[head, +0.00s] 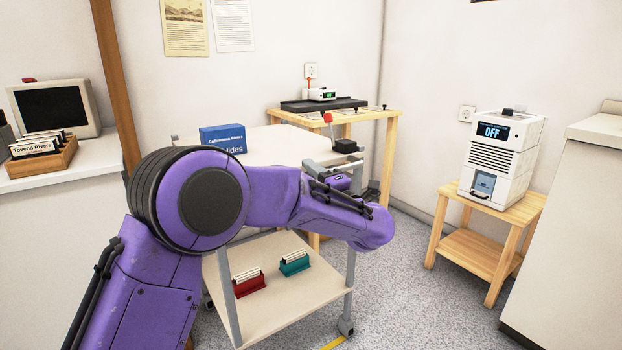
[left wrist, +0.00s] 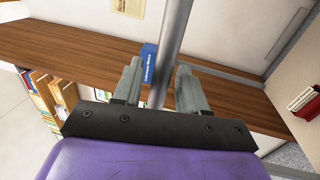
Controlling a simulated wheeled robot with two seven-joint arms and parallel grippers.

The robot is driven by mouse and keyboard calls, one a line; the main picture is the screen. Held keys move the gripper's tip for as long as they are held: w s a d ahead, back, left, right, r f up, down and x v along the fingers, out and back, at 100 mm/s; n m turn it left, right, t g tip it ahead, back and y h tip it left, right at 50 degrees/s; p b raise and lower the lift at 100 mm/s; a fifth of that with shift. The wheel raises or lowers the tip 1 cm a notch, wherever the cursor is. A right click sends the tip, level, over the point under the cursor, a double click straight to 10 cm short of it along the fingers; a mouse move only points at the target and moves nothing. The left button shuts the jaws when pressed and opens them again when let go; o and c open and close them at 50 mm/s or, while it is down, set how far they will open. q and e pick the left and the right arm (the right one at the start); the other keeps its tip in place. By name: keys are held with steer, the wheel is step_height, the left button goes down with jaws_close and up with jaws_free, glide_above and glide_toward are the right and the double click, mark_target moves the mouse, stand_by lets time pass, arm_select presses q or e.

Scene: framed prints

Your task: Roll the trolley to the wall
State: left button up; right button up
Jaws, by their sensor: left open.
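The trolley (head: 270,150) has a pale top shelf, a lower shelf and grey metal posts with casters. A blue slides box (head: 222,139) stands on its top. A red box (head: 249,281) and a teal box (head: 294,263) sit on the lower shelf. My left gripper (head: 328,166) is at the trolley's right side, partly hidden by my purple arm. In the left wrist view its grey fingers (left wrist: 155,88) are open, with a grey metal bar (left wrist: 175,35) passing between them. Contact cannot be told. My right gripper is not in view.
A wooden table (head: 385,114) with a dark rail and white device stands at the back wall. A white machine reading OFF (head: 503,158) sits on a small wooden stand (head: 525,208) at right. Counters flank both sides. Grey floor (head: 420,300) is clear between trolley and stand.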

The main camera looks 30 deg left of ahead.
arm_select(q)
jaws_close()
